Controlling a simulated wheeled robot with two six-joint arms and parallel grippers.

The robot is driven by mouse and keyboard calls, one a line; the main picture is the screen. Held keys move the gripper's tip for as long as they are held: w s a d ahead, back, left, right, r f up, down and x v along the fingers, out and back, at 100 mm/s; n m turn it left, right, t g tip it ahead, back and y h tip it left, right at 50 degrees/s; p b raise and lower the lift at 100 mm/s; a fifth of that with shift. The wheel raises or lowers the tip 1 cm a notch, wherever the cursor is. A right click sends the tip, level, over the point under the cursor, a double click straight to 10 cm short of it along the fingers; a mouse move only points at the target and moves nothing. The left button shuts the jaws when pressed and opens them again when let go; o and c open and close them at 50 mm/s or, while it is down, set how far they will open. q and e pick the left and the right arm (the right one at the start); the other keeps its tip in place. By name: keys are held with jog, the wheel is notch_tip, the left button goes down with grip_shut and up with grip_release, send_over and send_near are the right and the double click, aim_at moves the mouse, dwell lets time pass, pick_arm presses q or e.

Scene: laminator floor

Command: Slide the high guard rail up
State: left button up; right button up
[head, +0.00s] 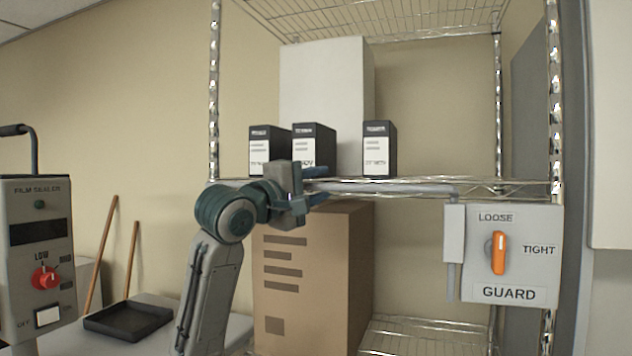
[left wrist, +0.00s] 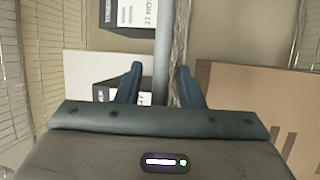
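The guard rail (head: 395,188) is a grey horizontal bar along the front of the wire shelf, joined at its right end to a grey upright bracket (head: 454,240). The orange knob (head: 499,253) on the GUARD panel (head: 530,215) stands upright, toward LOOSE. My left gripper (head: 318,185) is at the rail's left part. In the left wrist view, the rail (left wrist: 162,55) runs between the two blue fingers (left wrist: 160,85), which are apart with gaps beside the bar. The rail's near end is hidden by the gripper. My right gripper is not in view.
Several black-and-white binders, one of them here (head: 379,148), and a tall white box (head: 325,85) stand on the shelf behind the rail. A cardboard box (head: 310,290) is below. A film sealer (head: 38,255) and a black tray (head: 128,320) are at left.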

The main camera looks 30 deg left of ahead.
pick_arm(q)
jog(key=c, duration=0.6)
grip_shut()
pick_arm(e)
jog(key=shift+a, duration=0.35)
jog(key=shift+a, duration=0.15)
